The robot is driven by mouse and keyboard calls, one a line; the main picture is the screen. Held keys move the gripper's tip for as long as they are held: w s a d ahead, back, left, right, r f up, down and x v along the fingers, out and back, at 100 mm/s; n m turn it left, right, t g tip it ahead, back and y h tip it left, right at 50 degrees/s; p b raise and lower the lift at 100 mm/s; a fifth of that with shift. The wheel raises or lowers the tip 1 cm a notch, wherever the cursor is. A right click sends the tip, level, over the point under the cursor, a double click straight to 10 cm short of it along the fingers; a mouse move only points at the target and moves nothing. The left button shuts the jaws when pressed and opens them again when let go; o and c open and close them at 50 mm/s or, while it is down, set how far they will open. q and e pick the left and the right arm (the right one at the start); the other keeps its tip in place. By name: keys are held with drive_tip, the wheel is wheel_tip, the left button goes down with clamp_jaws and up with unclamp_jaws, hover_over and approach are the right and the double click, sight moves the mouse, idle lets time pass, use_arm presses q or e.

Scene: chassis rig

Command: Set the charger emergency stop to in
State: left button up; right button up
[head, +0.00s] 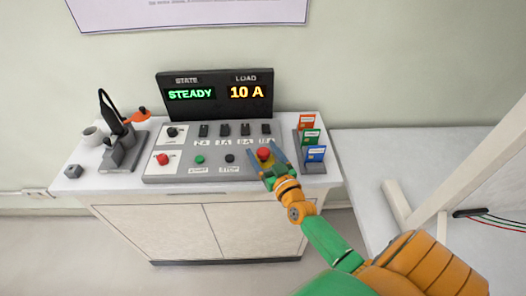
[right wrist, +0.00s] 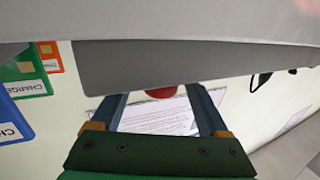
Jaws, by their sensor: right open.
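A grey sloped control panel (head: 215,170) stands on a white cabinet. A red mushroom button (head: 264,154) sits at its right end, below a row of black switches. A second red button (head: 162,159) sits on a white plate at the panel's left. I cannot read which is the charger emergency stop. My right gripper (head: 267,158) is open, its blue fingers on either side of the right red button. In the right wrist view a red button (right wrist: 163,92) shows between the fingertips, partly cut off by a grey edge. I cannot tell if they touch it. Whether the button is in or out is unclear.
A black display (head: 215,94) reads STEADY and 10 A. A green button (head: 199,160) and a black button (head: 230,158) lie left of my gripper. A card rack (head: 311,165) stands close on the right. A grey holder (head: 121,150) with a black handle stands at left.

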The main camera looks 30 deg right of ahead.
drive_tip(key=shift+w, duration=0.2)
drive_tip(key=shift+s, duration=0.2)
drive_tip(key=shift+c, duration=0.8)
drive_tip(key=shift+s+r, duration=0.1)
drive_tip(key=shift+r, duration=0.05)
drive_tip(key=c, duration=0.3)
clamp_jaws()
